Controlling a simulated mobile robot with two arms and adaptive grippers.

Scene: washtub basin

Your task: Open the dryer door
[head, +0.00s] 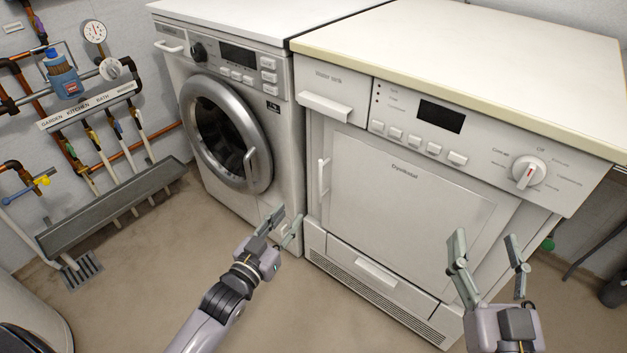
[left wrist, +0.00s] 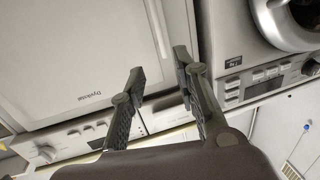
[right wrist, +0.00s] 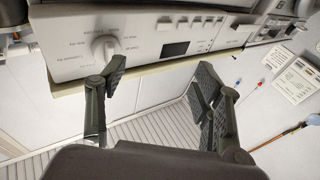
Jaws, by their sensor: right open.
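The dryer (head: 430,90) is the white machine on the right, with a square front door (head: 400,200) that looks shut. Its vertical white handle (head: 323,178) is on the door's left edge. In the left wrist view the dryer door (left wrist: 80,50) appears upside down, with the handle (left wrist: 157,27) just beyond my fingertips. My left gripper (head: 284,226) is open and empty, in front of the gap between the machines, lower than the handle. My right gripper (head: 487,246) is open and empty in front of the dryer's lower right; it also shows in the right wrist view (right wrist: 158,80).
A washing machine (head: 283,165) with a round, shut door (head: 226,135) stands left of the dryer. Pipes and a grey trough (head: 115,208) line the left wall. The dryer's control knob (head: 528,171) is at upper right. The floor in front is clear.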

